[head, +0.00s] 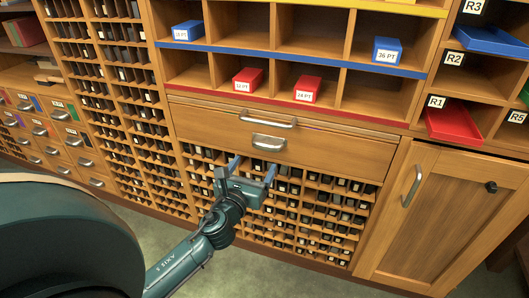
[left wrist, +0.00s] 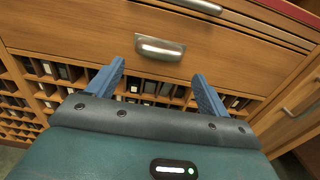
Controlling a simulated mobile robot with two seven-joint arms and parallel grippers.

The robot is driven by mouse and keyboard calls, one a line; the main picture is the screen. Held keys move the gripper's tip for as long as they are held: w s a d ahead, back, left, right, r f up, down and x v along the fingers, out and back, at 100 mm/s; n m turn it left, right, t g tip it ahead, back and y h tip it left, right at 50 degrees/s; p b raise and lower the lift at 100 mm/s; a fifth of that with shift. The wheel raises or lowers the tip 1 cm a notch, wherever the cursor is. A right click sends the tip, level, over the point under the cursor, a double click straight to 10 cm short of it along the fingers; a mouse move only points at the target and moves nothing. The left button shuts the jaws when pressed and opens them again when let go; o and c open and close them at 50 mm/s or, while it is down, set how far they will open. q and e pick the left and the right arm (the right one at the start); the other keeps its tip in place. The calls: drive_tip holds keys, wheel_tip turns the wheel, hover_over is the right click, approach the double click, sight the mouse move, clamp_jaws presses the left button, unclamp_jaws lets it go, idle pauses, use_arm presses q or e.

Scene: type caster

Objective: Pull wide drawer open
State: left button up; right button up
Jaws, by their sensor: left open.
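The wide drawer (head: 330,149) is a long wooden front below the cubby shelves, with a silver cup handle (head: 269,143) on it. The drawer looks shut. The drawer front (left wrist: 90,28) and its handle (left wrist: 160,47) also show in the left wrist view. My left gripper (head: 253,166) is open and empty, just below and in front of the handle. In the left wrist view its two blue fingers (left wrist: 155,78) point toward the drawer, with the handle beyond and between them, apart from both. My right gripper is not in view.
A thin board with a silver handle (head: 270,121) sits just above the drawer. Small slots (head: 310,207) with dark blocks lie below it. A cabinet door (head: 445,215) with a vertical handle stands at right. Green floor (head: 265,275) is clear in front.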

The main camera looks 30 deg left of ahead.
sight(265, 147)
use_arm(q)
drive_tip(key=b+x, duration=0.1)
drive_tip(key=x, duration=0.6)
drive_tip(key=shift+w+a, duration=0.1)
drive_tip(key=shift+w, duration=0.25)
drive_tip(key=shift+c, duration=0.2)
drive_tip(key=c, duration=1.2)
